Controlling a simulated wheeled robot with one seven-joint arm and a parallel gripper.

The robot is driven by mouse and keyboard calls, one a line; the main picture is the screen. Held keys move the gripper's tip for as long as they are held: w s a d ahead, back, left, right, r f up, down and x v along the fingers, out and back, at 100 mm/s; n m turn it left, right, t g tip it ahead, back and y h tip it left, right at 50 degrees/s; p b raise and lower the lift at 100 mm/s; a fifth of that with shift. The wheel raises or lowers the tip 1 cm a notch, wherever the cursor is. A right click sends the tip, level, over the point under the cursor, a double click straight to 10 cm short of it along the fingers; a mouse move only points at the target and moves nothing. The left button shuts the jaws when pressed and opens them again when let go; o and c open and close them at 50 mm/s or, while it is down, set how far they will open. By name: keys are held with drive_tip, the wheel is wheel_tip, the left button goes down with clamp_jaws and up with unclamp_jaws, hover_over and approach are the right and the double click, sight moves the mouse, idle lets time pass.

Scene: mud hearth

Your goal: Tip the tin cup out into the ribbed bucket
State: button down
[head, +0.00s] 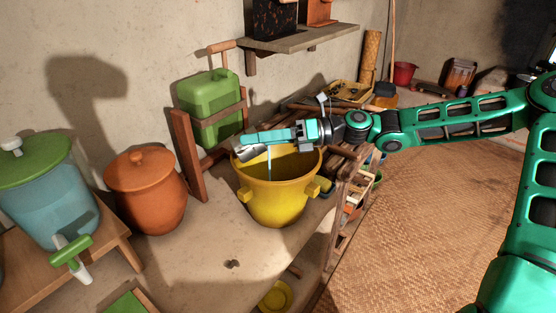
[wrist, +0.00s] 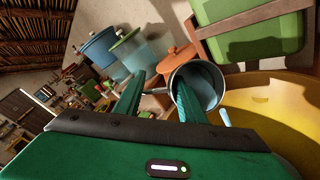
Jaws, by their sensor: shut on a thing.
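The tin cup (head: 249,152) is a small grey metal vessel tilted over the left part of the yellow bucket's mouth. In the wrist view the cup (wrist: 221,78) shows its open mouth with bluish liquid inside. A thin pale-blue stream (head: 269,163) falls from it into the bucket; it also shows in the wrist view (wrist: 225,117). The wide yellow bucket (head: 275,205) stands upright on the ledge, with side lugs; ribs are not clear. My gripper (head: 262,137) is above the bucket, shut on the cup at its handle side. The bucket's bottom is hidden.
A green jerrycan (head: 209,105) stands behind the bucket, with wooden posts close by. A lidded clay pot (head: 147,195) and a blue dispenser with a green lid (head: 45,195) stand left. A wooden rack (head: 347,190) is at right. The ledge in front is mostly clear.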

drive_tip(key=shift+d+f+y+p, duration=0.2)
drive_tip(key=shift+y+p, duration=0.2)
drive_tip(key=shift+p, duration=0.05)
drive_tip(key=shift+w+d+r+m+y+p, duration=0.25)
drive_tip(key=shift+d+r+y+p, duration=0.2)
drive_tip(key=shift+d+p, duration=0.15)
drive_tip(key=shift+w+d+r+m+y+p, duration=0.15)
drive_tip(key=shift+w+d+r+y+p, duration=0.15)
drive_tip(key=shift+d+r+p, duration=0.2)
idle(0.5)
drive_tip(key=shift+d+r+y+p, duration=0.3)
drive_tip(key=shift+r+y+p, duration=0.1)
drive_tip(key=shift+y+p, duration=0.25)
drive_tip(key=shift+w+d+r+m+y, duration=0.1)
drive_tip(key=shift+d+r+m+y, duration=0.1)
drive_tip(key=shift+r+m+y, duration=0.15)
idle(0.4)
drive_tip(key=a+f+h, duration=0.1)
drive_tip(key=a+h, duration=0.1)
drive_tip(key=s+a+f+n+h, duration=0.1)
drive_tip(key=f+h, duration=0.1)
drive_tip(key=shift+s+a+n, duration=0.1)
drive_tip(key=shift+a+n, duration=0.15)
drive_tip(key=shift+a, duration=0.1)
drive_tip(key=shift+a+r+h, duration=0.1)
drive_tip(key=shift+r+h, duration=0.05)
drive_tip(key=shift+h, duration=0.2)
